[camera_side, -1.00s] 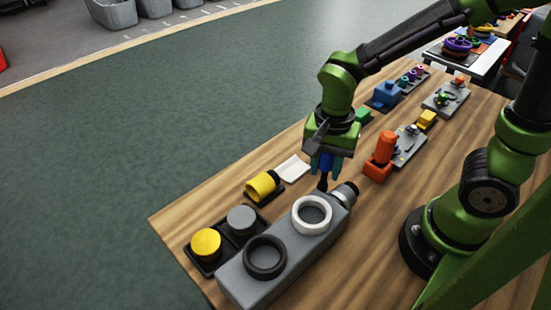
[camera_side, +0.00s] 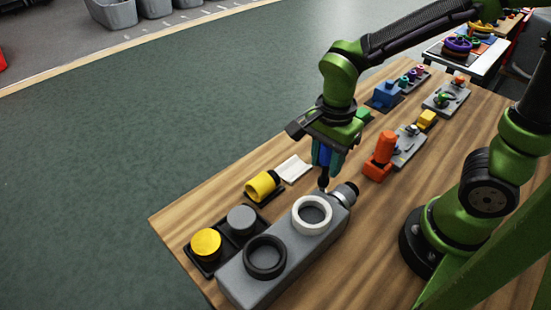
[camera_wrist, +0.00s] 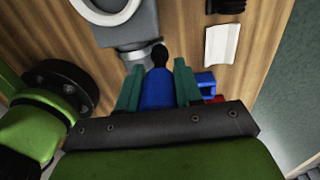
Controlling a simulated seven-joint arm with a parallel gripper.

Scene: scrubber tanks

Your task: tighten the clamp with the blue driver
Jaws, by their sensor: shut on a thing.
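My gripper (camera_side: 326,157) is shut on the blue driver (camera_side: 321,152). The driver is held upright with its dark tip pointing down at the far end of the grey tank block (camera_side: 272,255), near the hose fitting. In the wrist view the blue driver (camera_wrist: 157,90) sits between the teal fingers of my gripper (camera_wrist: 158,88). Its dark end lies close to the clamp (camera_wrist: 150,55) on the fitting beside the tank's white ring. The clamp band (camera_side: 345,193) shows at the fitting in the side view. Whether the tip touches the clamp screw cannot be told.
A yellow cup (camera_side: 262,186) and a white cloth (camera_side: 294,169) lie left of my gripper. A tray (camera_side: 206,270) holds yellow and grey caps. An orange-red object (camera_side: 380,158) stands right of my gripper. Bare wood lies right of the tank.

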